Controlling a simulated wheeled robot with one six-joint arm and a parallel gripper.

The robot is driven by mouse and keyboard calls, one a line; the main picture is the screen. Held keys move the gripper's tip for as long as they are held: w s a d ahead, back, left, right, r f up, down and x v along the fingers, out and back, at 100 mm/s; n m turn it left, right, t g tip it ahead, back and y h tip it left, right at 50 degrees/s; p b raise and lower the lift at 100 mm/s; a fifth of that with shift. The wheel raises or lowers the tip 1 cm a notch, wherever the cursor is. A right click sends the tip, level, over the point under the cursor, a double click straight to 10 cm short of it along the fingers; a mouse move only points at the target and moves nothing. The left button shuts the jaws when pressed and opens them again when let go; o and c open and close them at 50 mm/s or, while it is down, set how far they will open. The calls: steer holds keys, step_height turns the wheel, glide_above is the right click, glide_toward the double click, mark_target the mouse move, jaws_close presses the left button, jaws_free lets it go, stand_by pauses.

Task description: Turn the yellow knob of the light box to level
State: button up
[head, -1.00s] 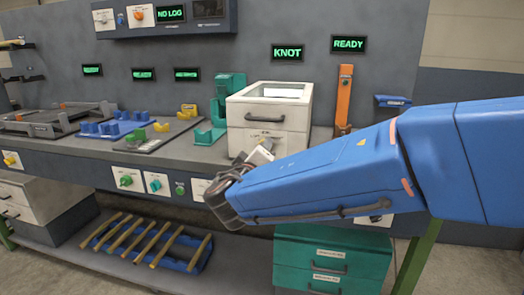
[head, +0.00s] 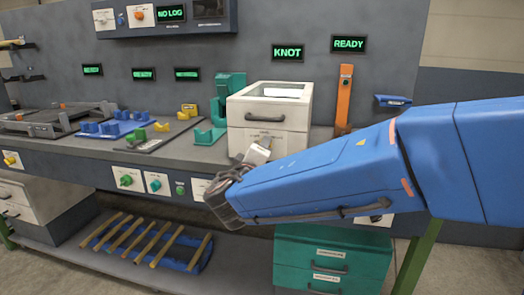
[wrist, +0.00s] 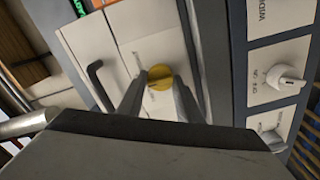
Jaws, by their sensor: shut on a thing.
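The light box (head: 300,112) is a white box with a dark handle and a bright top window, standing on the bench in the head view. Its front also shows in the wrist view (wrist: 118,25). The yellow knob (wrist: 160,72) is on that front, between the fingers of my gripper (wrist: 160,82). The fingers are shut on the knob, one on each side. In the head view my blue arm reaches to the box front, and my gripper (head: 246,160) hides most of the knob. The knob's exact angle is hard to read.
Signs reading KNOT (head: 287,52) and READY (head: 348,44) hang behind the box. A green stand (head: 221,105) is close on its left and an orange post (head: 344,95) on its right. A white rotary switch (wrist: 285,80) is on the bench front. Teal drawers (head: 330,262) stand below.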

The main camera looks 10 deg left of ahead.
steer(key=o, duration=1)
steer(key=shift+o, duration=0.2)
steer(key=shift+s, duration=0.15)
steer(key=s+a, duration=0.1)
steer(key=s, duration=1.6)
steer(key=shift+a, duration=0.2)
